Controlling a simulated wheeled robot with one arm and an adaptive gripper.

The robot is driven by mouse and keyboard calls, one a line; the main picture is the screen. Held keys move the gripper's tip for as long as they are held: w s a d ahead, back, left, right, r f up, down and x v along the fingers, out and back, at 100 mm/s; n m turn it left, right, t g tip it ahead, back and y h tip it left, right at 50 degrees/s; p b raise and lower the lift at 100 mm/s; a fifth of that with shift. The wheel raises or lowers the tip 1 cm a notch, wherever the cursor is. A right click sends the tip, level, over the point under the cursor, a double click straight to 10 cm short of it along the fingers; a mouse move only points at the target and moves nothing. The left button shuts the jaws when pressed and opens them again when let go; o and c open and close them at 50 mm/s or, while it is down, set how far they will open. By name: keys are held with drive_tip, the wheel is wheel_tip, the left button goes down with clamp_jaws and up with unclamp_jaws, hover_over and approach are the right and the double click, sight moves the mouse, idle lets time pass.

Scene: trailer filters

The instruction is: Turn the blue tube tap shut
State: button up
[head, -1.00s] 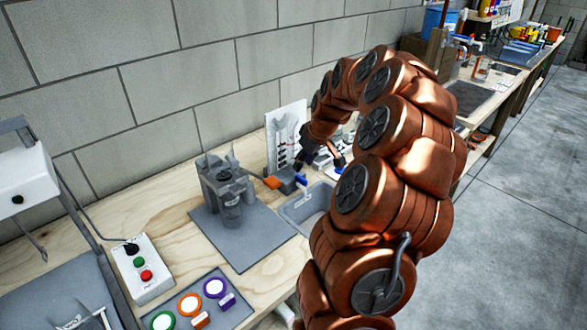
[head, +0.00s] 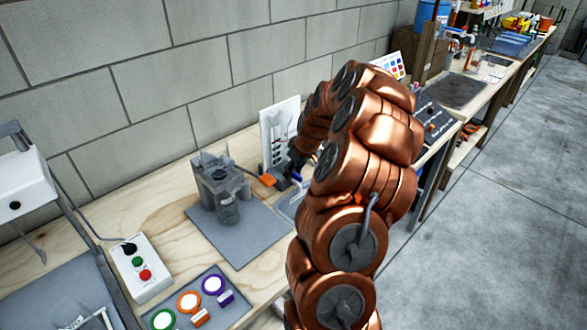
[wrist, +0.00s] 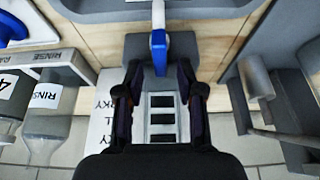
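The blue tube tap (wrist: 158,44) shows at the top middle of the wrist view, an upright blue lever on a grey block (wrist: 132,48) with a pale stem above it. My gripper (wrist: 159,72) is open, with its dark fingers spread left and right. The lower end of the blue lever lies at the gap between the fingertips; I see no clear contact. In the head view the blue tap (head: 296,178) is a small patch beside an orange tap (head: 267,180). There, my arm hides most of my gripper.
A grey stand (head: 222,185) stands on a grey mat (head: 238,246) left of the taps. A white panel (head: 279,135) stands behind. In the wrist view, bottles labelled rinse (wrist: 43,98) hang on the left, and a grey cylinder (wrist: 256,78) is close on the right.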

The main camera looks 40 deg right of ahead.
clamp_jaws()
idle(0.3)
drive_tip(key=shift+b, duration=0.35)
drive_tip(key=m+b, duration=0.1)
drive_tip(key=m+h+b, duration=0.1)
drive_tip(key=m+b, duration=0.1)
drive_tip(key=shift+s+d+f+m+h+b, duration=0.1)
drive_tip(key=shift+d+f+m+h+b, duration=0.1)
drive_tip(key=shift+f+m+h+b, duration=0.15)
drive_tip(key=m+b, duration=0.1)
drive_tip(key=m+h+b, duration=0.1)
drive_tip(key=m, duration=0.1)
drive_tip(key=m+g+b, duration=0.1)
drive_tip(key=shift+d+r+m+h+b, duration=0.2)
drive_tip(key=shift+d+m+h+b, duration=0.05)
drive_tip(key=shift+m+b, duration=0.1)
drive_tip(key=m+b, duration=0.1)
drive_tip(key=m+g, duration=0.1)
drive_tip(key=m, duration=0.1)
drive_tip(key=m+h+b, duration=0.1)
drive_tip(key=shift+s+d+m+g+b, duration=0.15)
drive_tip(key=shift+s+m+g+b, duration=0.15)
drive_tip(key=shift+g, duration=0.1)
drive_tip(key=m+g+b, duration=0.1)
drive_tip(key=m, duration=0.1)
drive_tip(key=m+b, duration=0.1)
drive_tip(key=m, duration=0.1)
drive_tip(key=shift+s+r+m+g, duration=0.15)
drive_tip(key=shift+s+m+g, duration=0.05)
drive_tip(key=shift+m+g, duration=0.2)
